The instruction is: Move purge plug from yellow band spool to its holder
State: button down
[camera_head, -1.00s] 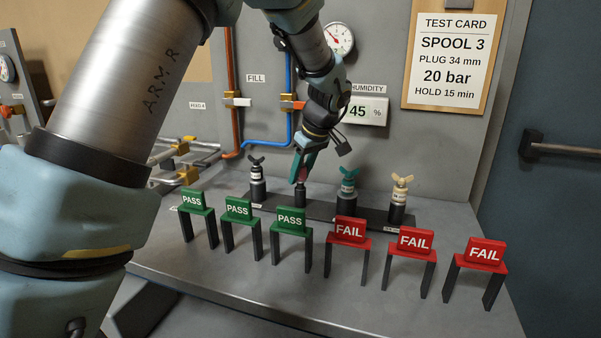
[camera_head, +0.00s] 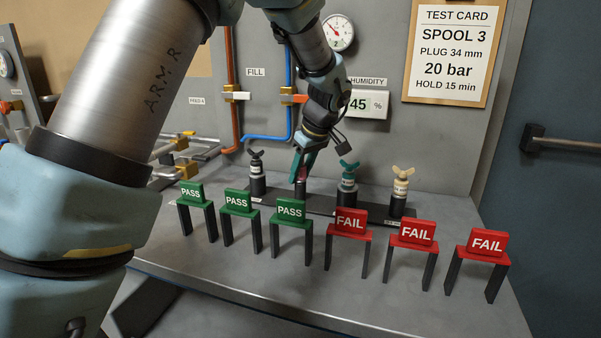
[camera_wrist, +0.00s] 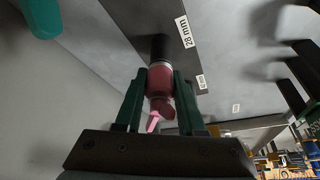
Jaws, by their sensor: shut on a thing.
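The purge plug (camera_wrist: 160,82) is red-pink with a winged tail and a pale ring at its front. My gripper (camera_head: 300,168) is shut on it, and the dark green fingers flank it in the wrist view (camera_wrist: 159,92). The plug is in line with a black holder post (camera_wrist: 157,47), its ringed end meeting the post's top. How deep it sits I cannot tell. In the head view this post (camera_head: 300,189) is second from left on the dark rack (camera_head: 328,206). Pipes with yellow fittings (camera_head: 182,172) show at left; I cannot tell which is the yellow band spool.
A black plug (camera_head: 257,174), a teal plug (camera_head: 348,176) and a cream plug (camera_head: 401,184) stand on neighbouring posts. Green PASS signs (camera_head: 237,202) and red FAIL signs (camera_head: 417,234) on legs line the front. Blue and orange pipes run up the panel behind.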

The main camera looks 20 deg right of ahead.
jog(key=shift+f, duration=0.1)
jog(key=shift+c, duration=2.2)
grip_release()
